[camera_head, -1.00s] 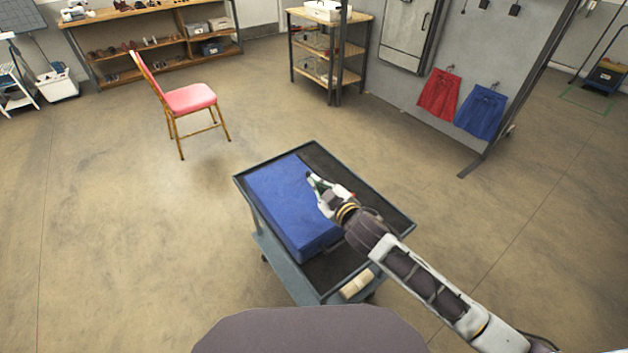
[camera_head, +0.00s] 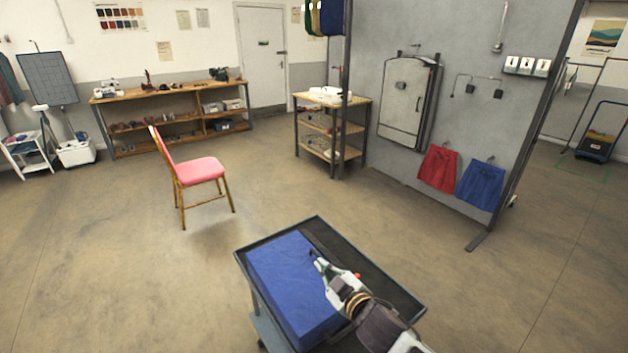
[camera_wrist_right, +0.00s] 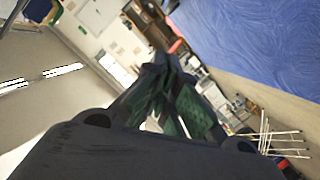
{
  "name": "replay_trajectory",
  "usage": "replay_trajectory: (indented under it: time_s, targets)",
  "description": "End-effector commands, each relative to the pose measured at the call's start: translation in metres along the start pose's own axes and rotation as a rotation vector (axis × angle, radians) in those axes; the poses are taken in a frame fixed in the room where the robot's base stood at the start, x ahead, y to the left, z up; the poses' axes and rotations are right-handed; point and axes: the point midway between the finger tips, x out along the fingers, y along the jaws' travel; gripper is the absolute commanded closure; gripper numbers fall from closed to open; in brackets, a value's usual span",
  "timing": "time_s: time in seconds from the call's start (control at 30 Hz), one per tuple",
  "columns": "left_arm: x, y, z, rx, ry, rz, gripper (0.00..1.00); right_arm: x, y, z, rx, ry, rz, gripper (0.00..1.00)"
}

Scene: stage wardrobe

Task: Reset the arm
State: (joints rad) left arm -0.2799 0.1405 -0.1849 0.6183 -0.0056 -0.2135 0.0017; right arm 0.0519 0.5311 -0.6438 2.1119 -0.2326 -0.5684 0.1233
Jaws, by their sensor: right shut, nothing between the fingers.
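My right gripper (camera_head: 318,264) is shut and empty in the head view. Its arm comes in from the bottom right, over the dark cart (camera_head: 391,287). The fingertips are at the right edge of a blue block-shaped bundle (camera_head: 292,284) on the cart's top; I cannot tell whether they touch it. In the right wrist view the closed fingers (camera_wrist_right: 168,75) show in the middle, with the blue surface (camera_wrist_right: 265,45) at the upper right. My left gripper is not in view.
A pink chair (camera_head: 200,170) stands on open floor to the left. A wooden shelf unit (camera_head: 170,120) and a small rack (camera_head: 330,125) stand behind.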

Motion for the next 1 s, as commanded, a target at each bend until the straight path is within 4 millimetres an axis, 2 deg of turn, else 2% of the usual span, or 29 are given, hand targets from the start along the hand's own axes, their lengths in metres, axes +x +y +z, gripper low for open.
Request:
replay_trajectory:
  time_s: [0.27,0.47,0.77,1.0]
  targets:
    - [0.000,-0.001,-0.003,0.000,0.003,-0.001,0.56,-0.011,0.001,0.015,0.074,-0.090,0.016,1.00]
    - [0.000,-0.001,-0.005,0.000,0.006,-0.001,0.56,-0.035,0.001,0.044,0.189,-0.245,0.031,1.00]
    - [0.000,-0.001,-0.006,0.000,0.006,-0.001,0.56,-0.088,-0.007,0.099,0.366,-0.515,0.030,1.00]
    - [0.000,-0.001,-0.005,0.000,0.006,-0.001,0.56,-0.146,-0.021,0.141,0.500,-0.741,0.006,1.00]
